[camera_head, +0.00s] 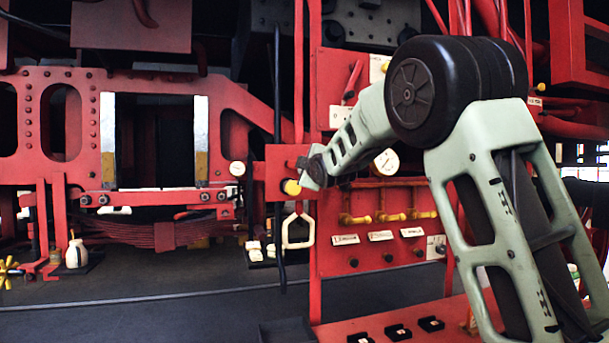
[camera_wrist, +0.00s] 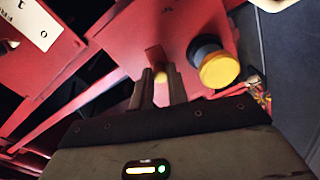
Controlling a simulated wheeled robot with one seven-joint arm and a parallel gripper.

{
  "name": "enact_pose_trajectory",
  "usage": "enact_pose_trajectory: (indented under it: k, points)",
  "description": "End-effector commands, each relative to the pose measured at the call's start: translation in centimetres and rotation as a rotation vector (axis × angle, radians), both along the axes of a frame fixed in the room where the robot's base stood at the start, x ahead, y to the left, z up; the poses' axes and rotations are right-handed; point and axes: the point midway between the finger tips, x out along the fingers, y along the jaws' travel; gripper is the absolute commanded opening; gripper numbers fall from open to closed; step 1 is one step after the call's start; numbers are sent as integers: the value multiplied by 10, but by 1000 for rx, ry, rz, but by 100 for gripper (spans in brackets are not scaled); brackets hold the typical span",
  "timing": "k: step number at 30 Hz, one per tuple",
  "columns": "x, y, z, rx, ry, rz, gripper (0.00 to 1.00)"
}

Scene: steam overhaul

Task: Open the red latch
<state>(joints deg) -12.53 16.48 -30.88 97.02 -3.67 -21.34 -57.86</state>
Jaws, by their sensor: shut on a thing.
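My gripper (camera_wrist: 161,80) is shut on a small part at a red panel, which I take to be the red latch (camera_wrist: 156,56); a dark red tab of it shows just past the fingertips in the wrist view. A bit of yellow shows between the fingers. In the head view my gripper (camera_head: 305,163) reaches left to a red box (camera_head: 273,160), and the latch is hidden there. How far the latch is turned or open I cannot tell.
A yellow knob on a black collar (camera_wrist: 220,69) sits close to the right of my fingers; the yellow knob (camera_head: 291,187) also shows in the head view. A pale hanging handle (camera_head: 298,232) is below. A gauge (camera_head: 386,161) and yellow-handled valves (camera_head: 390,216) are to the right.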

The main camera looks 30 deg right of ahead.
Motion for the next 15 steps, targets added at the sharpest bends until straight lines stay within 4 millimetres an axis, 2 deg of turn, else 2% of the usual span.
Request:
enact_pose_trajectory:
  k: [15]
  points:
    - [0,1,1,-40,11,1,0]
